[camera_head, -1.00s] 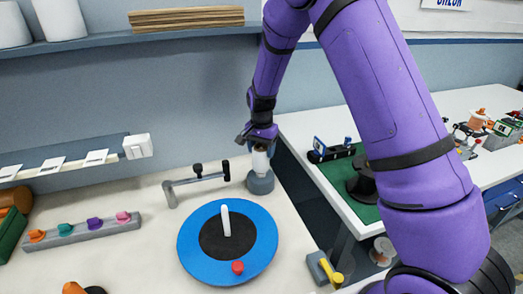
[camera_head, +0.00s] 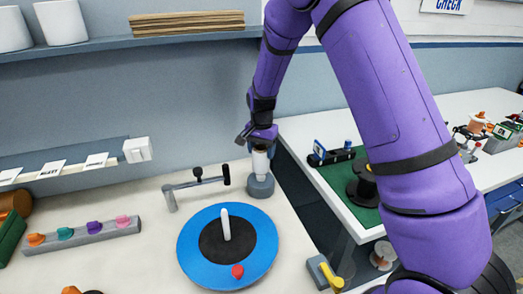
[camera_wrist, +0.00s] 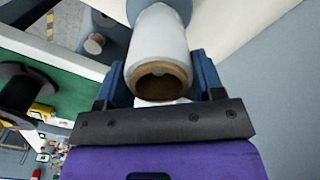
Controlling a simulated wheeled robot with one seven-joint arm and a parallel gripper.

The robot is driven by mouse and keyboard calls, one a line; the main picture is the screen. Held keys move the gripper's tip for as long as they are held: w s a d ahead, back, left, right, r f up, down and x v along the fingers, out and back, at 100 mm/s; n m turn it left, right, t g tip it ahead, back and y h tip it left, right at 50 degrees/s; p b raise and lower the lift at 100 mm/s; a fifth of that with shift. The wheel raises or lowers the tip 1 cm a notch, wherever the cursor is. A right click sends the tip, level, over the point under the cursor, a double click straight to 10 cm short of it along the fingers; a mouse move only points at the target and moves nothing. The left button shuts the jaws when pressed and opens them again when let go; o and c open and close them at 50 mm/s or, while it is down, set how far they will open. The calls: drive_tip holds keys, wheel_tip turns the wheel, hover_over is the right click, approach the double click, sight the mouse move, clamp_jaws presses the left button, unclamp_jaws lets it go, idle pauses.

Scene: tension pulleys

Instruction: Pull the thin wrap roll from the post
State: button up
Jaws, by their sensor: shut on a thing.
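The thin wrap roll (camera_head: 260,162) is a pale upright cylinder at the back of the bench, directly above a grey round post base (camera_head: 260,186). In the wrist view the roll (camera_wrist: 160,45) shows white wrap on a brown cardboard core with an open, dark end. My gripper (camera_head: 260,146) is shut on the roll from above, with a blue finger on either side of it in the wrist view (camera_wrist: 162,80). The post itself is hidden, so I cannot tell how much of it is still inside the core.
A grey crank arm with a black knob (camera_head: 198,174) stands just left of the roll. A blue turntable (camera_head: 198,265) with a white peg and red knob lies in front. A shelf (camera_head: 110,45) runs above. A gap separates this bench from the white table (camera_head: 325,122) at right.

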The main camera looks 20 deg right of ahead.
drive_tip(key=shift+r, duration=0.15)
drive_tip(key=shift+r, duration=1.6)
drive_tip(key=shift+r, duration=0.1)
drive_tip(key=shift+r, duration=1.65)
drive_tip(key=shift+r, duration=0.1)
drive_tip(key=shift+r, duration=1.2)
wheel_tip(320, 180, up, 4)
